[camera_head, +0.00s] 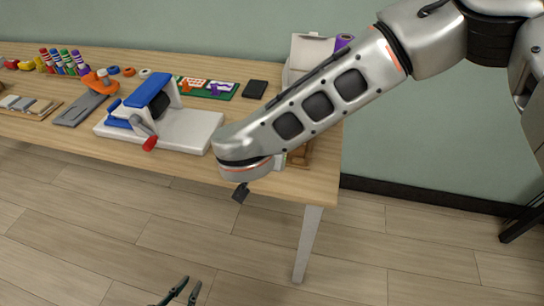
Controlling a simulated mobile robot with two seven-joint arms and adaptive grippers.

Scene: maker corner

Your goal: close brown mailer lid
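No brown mailer shows clearly. A small brown object (300,154) at the table's right front corner is mostly hidden behind my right arm, so I cannot tell what it is. A pale box with a raised lid (311,50) stands at the table's back right; my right arm covers part of it. My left gripper (190,283) is at the bottom edge, low in front of the table, with its two dark fingers apart and nothing between them. My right gripper (241,193) shows only as a dark tip below the wrist, near the table's front edge.
The wooden table (75,142) holds a white-and-blue machine with a red-tipped handle (175,125), a dark flat pad (255,89), a green board (220,94), an orange tape dispenser (97,82) and several coloured bottles (62,65). The floor in front is clear.

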